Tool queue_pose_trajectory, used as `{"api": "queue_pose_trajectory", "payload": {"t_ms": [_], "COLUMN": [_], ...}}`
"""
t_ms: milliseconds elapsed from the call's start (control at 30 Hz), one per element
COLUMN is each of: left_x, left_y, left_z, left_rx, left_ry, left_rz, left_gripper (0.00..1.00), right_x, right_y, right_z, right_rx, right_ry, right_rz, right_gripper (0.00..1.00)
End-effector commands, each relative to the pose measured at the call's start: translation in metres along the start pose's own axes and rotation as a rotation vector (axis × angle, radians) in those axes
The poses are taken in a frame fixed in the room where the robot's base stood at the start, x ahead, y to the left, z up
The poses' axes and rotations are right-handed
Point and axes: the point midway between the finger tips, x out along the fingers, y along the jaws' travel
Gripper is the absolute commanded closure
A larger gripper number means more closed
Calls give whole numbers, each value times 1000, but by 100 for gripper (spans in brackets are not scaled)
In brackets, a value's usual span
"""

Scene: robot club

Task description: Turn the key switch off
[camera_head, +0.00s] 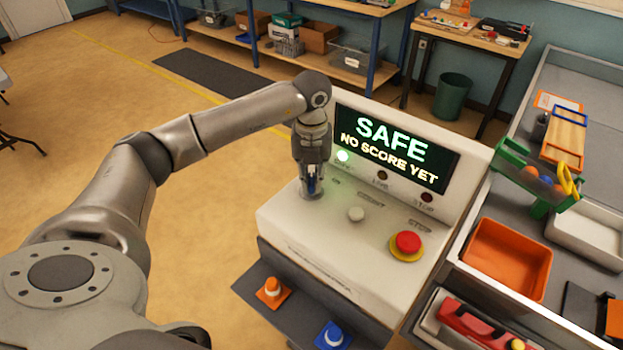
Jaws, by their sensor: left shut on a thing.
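A white control console (290,232) stands in front of me with a dark screen (395,150) that reads "SAFE" in green. My left gripper (312,190) points down at the left part of the console's top, where the key switch sits. It is shut on the key, and the gripper's fingers hide the key and most of the switch, so I cannot tell the key's angle. A green lamp (343,156) is lit below the screen. The other two lamps, the middle one (383,176) and the red one (427,197), look dark. My right gripper is out of view.
A pale round button (356,214) and a red stop button (407,242) on a yellow base sit right of the gripper. Orange (272,288) and blue (333,336) pieces are on the console's lower shelf. A bench with an orange tray (507,257) stands at the right.

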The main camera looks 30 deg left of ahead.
Motion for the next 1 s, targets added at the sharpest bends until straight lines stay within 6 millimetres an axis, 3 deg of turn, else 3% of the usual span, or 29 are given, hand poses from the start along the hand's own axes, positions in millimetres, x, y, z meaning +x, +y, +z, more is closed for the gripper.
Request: {"api": "queue_pose_trajectory", "payload": {"t_ms": [300,833,867,1000], "left_x": [-2,-2,-2,-2], "left_y": [0,0,0,0], "left_z": [1,2,2,1], "left_rx": [-117,-142,-142,-140], "left_ry": [-4,-5,-5,-4], "left_rz": [-3,-4,-4,-3], "left_gripper": [100,100,85,67], "right_x": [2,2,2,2], "right_y": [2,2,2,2], "right_z": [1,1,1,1], "right_rx": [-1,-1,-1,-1], "right_ry": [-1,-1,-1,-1], "right_rz": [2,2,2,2], "right_gripper": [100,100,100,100]}}
